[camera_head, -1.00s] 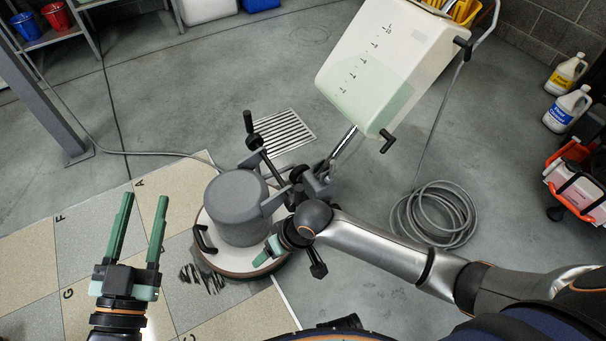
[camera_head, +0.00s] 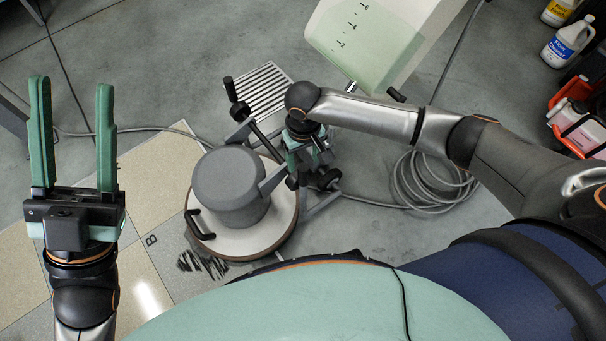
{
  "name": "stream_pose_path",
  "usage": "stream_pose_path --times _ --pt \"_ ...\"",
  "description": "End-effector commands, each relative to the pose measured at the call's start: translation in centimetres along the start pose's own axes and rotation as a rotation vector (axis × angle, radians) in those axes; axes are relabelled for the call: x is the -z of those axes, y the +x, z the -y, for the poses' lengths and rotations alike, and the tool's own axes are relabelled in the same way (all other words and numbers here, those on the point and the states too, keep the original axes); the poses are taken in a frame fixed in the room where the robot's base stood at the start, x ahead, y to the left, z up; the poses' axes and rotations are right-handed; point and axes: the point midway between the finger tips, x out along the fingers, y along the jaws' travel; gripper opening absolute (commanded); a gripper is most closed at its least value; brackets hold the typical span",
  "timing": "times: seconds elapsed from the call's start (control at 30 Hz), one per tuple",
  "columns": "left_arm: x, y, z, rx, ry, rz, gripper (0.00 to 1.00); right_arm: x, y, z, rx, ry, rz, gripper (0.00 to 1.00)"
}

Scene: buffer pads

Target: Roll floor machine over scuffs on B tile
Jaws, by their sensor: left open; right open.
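The floor machine (camera_head: 232,185) has a grey motor on a round white deck and stands partly on the tiles, partly on the bare floor. Its clear solution tank (camera_head: 365,40) is cut off at the top. Dark scuffs (camera_head: 202,264) show on the grey B tile (camera_head: 150,262) at the deck's lower left edge; the deck may hide more. My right gripper (camera_head: 298,158) is open at the machine's handle and pivot, right of the motor; its fingers are partly hidden, so I cannot tell if they touch. My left gripper (camera_head: 73,105) is open and empty at the left.
A floor drain grate (camera_head: 266,92) lies behind the machine. White jugs (camera_head: 567,42) and a red-orange container (camera_head: 578,125) stand at the right edge.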

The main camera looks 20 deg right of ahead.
Motion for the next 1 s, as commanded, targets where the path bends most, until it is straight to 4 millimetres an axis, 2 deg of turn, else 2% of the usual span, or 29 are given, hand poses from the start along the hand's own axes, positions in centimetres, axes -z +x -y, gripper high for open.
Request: stream_pose_path --times 0.03,0.1,0.3,0.4,0.6,0.87,1.0 --pt "-1.0 -0.9 -0.5 -0.002 -0.011 0.010 0.50 -0.1 1.9 0.0 -0.003 0.000 0.004 0.67" --pt "-1.6 -1.4 -0.8 -0.002 -0.024 0.013 0.50 -0.1 3.5 0.0 -0.002 0.000 0.003 0.67" --pt "-2.8 -2.7 -1.6 -0.003 -0.056 0.018 0.50 -0.1 7.3 0.0 -0.002 0.000 0.001 0.67" --pt "-3.2 -3.1 -1.9 -0.003 -0.070 0.020 0.50 0.0 8.6 0.0 -0.001 0.000 0.000 0.67" --pt "-3.5 -3.4 -2.2 -0.002 -0.082 0.023 0.50 0.0 9.7 0.1 0.000 -0.002 -0.001 0.67" --pt "-3.5 -3.3 -2.1 -0.002 -0.085 0.024 0.50 0.0 9.7 0.0 0.000 -0.002 -0.001 0.67" --pt "-3.5 -3.3 -2.1 -0.002 -0.085 0.025 0.50 0.0 9.7 0.0 0.000 -0.002 -0.001 0.54"
